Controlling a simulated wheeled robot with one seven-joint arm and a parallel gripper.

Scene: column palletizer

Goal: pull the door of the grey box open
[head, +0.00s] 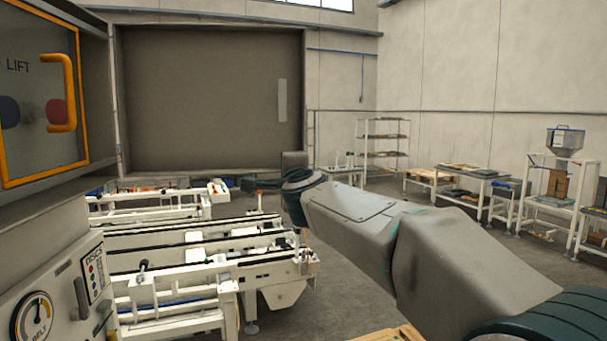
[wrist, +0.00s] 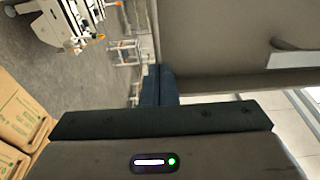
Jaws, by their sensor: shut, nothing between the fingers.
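The grey box (head: 210,32) fills the upper left middle of the head view. Its broad flat door (head: 200,100) appears shut, with a pale upright handle (head: 282,100) near its right edge. In the wrist view a plain grey-brown surface, apparently the door (wrist: 220,45), fills the upper right, with the pale handle (wrist: 292,58) at the right edge. My gripper (head: 247,184) is below the door's lower edge in the head view, to the left of the handle. In the wrist view its dark fingers (wrist: 157,84) are together and empty, apart from the handle.
White conveyor frames (head: 200,262) stand below and in front of the door. An orange-framed LIFT panel (head: 40,90) and a gauge console (head: 60,295) stand close at left. Cardboard boxes (wrist: 20,125) show in the wrist view. Open floor (head: 345,270) lies right of the conveyors.

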